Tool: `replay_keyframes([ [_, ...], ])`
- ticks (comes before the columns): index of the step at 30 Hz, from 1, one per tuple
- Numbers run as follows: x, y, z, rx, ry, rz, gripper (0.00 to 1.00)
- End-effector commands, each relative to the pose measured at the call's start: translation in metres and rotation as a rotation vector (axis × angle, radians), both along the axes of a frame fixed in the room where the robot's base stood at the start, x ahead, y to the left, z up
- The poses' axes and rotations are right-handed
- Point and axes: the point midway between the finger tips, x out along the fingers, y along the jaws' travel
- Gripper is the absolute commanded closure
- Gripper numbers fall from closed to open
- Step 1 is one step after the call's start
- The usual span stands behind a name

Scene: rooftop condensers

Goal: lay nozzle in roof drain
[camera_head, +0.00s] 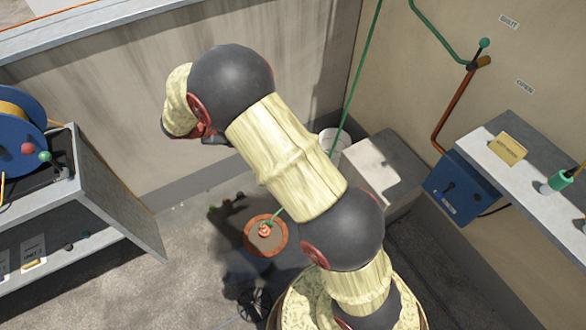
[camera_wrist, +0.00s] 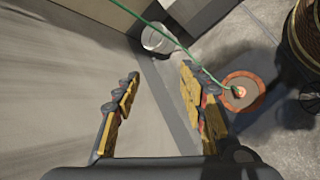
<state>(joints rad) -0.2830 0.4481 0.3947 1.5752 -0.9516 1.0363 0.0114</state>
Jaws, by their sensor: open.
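A round roof drain (camera_head: 252,245) with an orange-brown rim is set in the floor below my arm. A small orange nozzle (camera_head: 265,231) on the end of a green hose lies inside the rim. In the wrist view the drain (camera_wrist: 231,102) shows at the right, beyond my right finger, with the nozzle (camera_wrist: 239,91) within its ring. My gripper (camera_wrist: 157,100) is open with nothing between its yellow-padded fingers. It is well above the floor and to the left of the drain. In the head view it is mostly hidden behind my wrist.
The green hose (camera_head: 360,80) hangs from above across the scene. A white bucket (camera_head: 333,139) and a grey block (camera_head: 380,170) stand by the wall. A shelf unit (camera_head: 110,200) with a blue reel (camera_head: 20,140) is at left. A blue box (camera_head: 460,187) is at right.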

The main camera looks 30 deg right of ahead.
Motion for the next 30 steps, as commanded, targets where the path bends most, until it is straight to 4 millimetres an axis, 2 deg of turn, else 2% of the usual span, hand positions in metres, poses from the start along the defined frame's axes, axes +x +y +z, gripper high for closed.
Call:
replay_keyframes([
  [1, -0.012, -0.006, 0.026, 0.040, -0.030, -0.041, 0.58],
  [6, -0.059, -0.017, 0.092, 0.180, -0.113, -0.172, 0.58],
  [9, -0.091, -0.022, 0.125, 0.265, -0.164, -0.243, 0.58],
  [15, -0.159, -0.024, 0.179, 0.440, -0.271, -0.377, 0.58],
  [22, -0.240, -0.016, 0.220, 0.648, -0.402, -0.506, 0.58],
  [27, -0.295, -0.004, 0.235, 0.801, -0.501, -0.585, 0.58],
  [30, -0.319, 0.004, 0.239, 0.880, -0.550, -0.619, 0.58],
])
